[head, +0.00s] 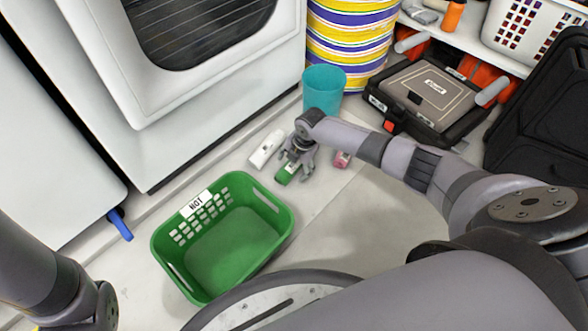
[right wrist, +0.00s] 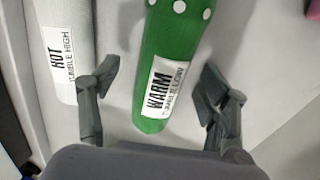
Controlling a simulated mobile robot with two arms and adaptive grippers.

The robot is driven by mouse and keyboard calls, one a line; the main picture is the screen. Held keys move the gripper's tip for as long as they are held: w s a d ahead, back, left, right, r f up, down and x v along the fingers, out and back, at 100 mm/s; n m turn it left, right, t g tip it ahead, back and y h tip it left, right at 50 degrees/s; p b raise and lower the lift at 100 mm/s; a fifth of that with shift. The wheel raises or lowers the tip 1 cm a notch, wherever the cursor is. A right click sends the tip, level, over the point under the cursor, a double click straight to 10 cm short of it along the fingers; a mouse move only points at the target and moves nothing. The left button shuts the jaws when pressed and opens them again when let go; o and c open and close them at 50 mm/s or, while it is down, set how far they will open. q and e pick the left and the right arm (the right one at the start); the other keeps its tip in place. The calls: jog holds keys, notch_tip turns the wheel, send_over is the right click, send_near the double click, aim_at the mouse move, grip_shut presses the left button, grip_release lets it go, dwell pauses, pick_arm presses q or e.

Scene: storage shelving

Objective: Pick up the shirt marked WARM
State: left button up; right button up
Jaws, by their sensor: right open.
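The green rolled shirt with the WARM label (right wrist: 168,75) lies on the floor and sits between the open fingers of my right gripper (right wrist: 158,98) in the right wrist view. The fingers are apart from it on both sides. In the head view the green shirt (head: 287,172) shows partly under my right gripper (head: 298,166). A white rolled shirt labelled HOT (right wrist: 65,50) lies to its left, and it also shows in the head view (head: 266,149). My left arm shows at the lower left of the head view, but its gripper is not visible.
An empty green basket (head: 284,219) labelled HOT stands on the floor, lower left of the right gripper. A pink item (head: 343,159) lies to the right. A teal bin (head: 323,88), a striped drum (head: 348,40) and a black toolbox (head: 428,97) stand behind. White appliances line the left.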

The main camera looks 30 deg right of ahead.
jog(key=shift+w, duration=0.1)
jog(key=shift+c, duration=0.2)
jog(key=c, duration=1.3)
jog(key=shift+r, duration=0.1)
